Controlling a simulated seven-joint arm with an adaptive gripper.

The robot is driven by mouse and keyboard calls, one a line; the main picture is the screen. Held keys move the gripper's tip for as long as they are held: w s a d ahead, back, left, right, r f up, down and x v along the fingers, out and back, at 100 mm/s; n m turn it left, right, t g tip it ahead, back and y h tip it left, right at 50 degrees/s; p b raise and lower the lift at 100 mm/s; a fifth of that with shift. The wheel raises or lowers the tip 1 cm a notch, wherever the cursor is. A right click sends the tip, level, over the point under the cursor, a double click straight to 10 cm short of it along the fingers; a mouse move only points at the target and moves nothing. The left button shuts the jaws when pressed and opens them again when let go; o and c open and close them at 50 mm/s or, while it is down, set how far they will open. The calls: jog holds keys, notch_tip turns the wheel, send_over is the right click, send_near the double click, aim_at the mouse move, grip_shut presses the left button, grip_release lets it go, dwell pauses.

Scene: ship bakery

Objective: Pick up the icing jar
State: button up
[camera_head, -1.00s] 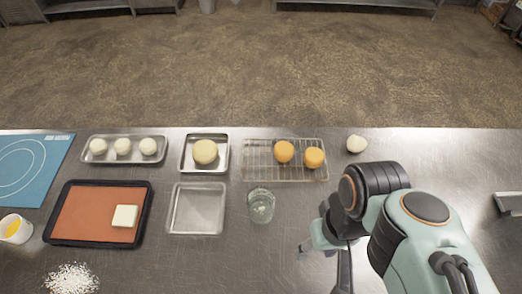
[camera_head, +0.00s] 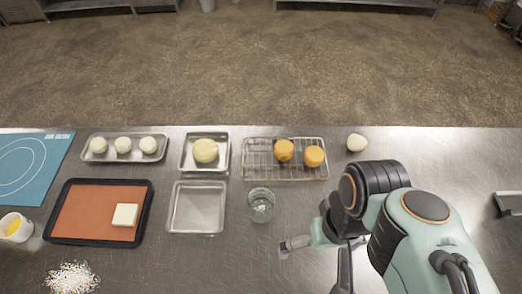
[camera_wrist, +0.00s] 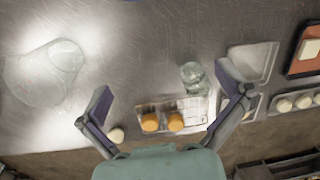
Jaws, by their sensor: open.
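A small clear glass jar (camera_head: 261,205) stands upright on the steel table, just below the wire rack; I take it for the icing jar, but no label is readable. It also shows in the wrist view (camera_wrist: 193,77), between my fingers in the picture but apart from them. My gripper (camera_wrist: 163,82) is open and empty. In the head view one grey finger (camera_head: 296,243) shows to the lower right of the jar; my arm hides most of the gripper.
A large clear glass vessel (camera_wrist: 42,75) lies in the wrist view's left. A wire rack (camera_head: 258,174) holds two orange cakes. An empty metal tray (camera_head: 175,207) is left of the jar. A dough ball (camera_head: 357,143) sits beyond my arm. A white cup (camera_head: 14,229) stands far left.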

jog(key=w+r+m+t, duration=0.2)
jog(key=w+t, duration=0.1)
jog(key=w, duration=0.7)
send_over(261, 200)
jog(key=d, duration=0.3)
notch_tip(261, 200, down, 9)
jog(key=s+a+f+g, duration=0.1)
jog(key=f, duration=0.3)
jog(key=s+a+f+n+g, duration=0.1)
jog(key=f, duration=0.3)
jog(key=s+a+f+n+h, duration=0.1)
jog(key=f, duration=0.3)
jog(key=shift+f+g, duration=0.4)
jog(key=c, duration=1.2)
jog(key=shift+c, duration=0.3)
jog(key=shift+r, duration=0.1)
